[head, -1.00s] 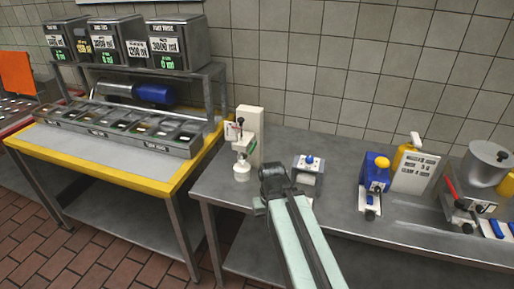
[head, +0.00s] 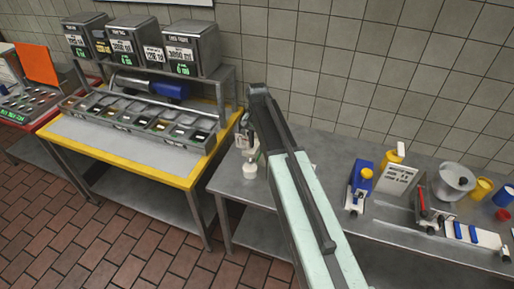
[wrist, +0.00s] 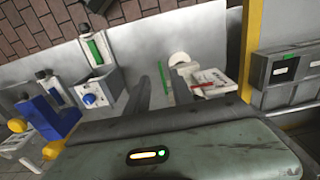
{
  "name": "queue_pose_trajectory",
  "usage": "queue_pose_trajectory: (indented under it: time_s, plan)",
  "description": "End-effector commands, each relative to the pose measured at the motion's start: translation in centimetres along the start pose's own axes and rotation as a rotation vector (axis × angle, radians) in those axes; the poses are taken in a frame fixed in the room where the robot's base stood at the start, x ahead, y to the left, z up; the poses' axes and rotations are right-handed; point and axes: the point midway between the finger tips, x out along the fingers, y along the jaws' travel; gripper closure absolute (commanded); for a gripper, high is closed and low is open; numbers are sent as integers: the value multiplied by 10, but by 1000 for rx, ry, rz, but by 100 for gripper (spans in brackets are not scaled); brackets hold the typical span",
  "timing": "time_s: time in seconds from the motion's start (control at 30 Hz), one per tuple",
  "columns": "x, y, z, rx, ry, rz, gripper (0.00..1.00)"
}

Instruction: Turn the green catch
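My gripper (wrist: 163,90) is open, with its two dark fingers apart in the wrist view. A thin green strip (wrist: 165,76) shows between the fingers, beside a white dispenser (wrist: 212,80) with a label and red marks. A wider green bar (wrist: 95,48) lies on a separate device with a blue knob (wrist: 89,98). I cannot tell for sure which green piece is the catch, or whether a finger touches the strip. In the head view my arm hides most of the dispenser; its white round lower part (head: 249,170) shows below my gripper (head: 248,128).
A yellow-edged table (head: 130,156) with a tray rack stands to the left. The tiled wall is behind.

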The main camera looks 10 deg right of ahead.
Motion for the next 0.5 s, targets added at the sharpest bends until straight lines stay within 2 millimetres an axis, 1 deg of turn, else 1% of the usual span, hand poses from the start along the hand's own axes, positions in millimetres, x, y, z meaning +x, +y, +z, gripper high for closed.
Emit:
queue_pose_trajectory:
  time_s: [0.17,0.27,0.5]
  plan:
    - [11,0,1,-1,0,0,72]
    - [23,1,1,-2,0,0,72]
    - [66,1,1,-3,0,0,72]
